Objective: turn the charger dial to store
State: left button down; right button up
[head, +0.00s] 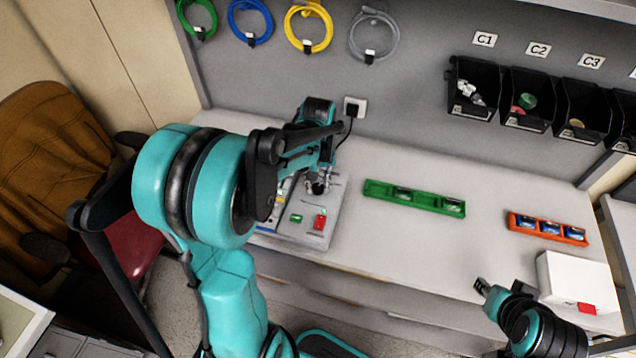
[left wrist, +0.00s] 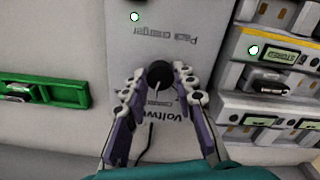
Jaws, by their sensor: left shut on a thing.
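The pack charger (head: 290,232) is a light grey box on the bench, partly hidden behind my left arm. In the left wrist view its panel (left wrist: 150,35) carries upside-down "Pack charger" lettering. The dial (left wrist: 159,74) is a round black knob with a pale pointer line toward the bottom of the picture. My left gripper (left wrist: 159,88) has its fingers on either side of the dial and is shut on it; in the head view the gripper (head: 318,186) is over the charger. Small lettering by the dial is too small to read. My right gripper (head: 482,288) is near the bench's front, away from the charger.
A green tray (head: 414,198) and an orange tray (head: 547,229) lie right of the charger. A white box (head: 577,280) stands at the front right. Black bins (head: 527,97) and coiled cables (head: 308,30) hang on the wall. Charger bays (left wrist: 268,85) hold packs.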

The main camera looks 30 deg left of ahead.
aim_at(318, 187)
pick_arm(q)
jog(key=m, duration=0.5)
jog(key=shift+m, duration=0.7)
jog(key=c, duration=1.2)
grip_release()
notch_tip(318, 187, up, 12)
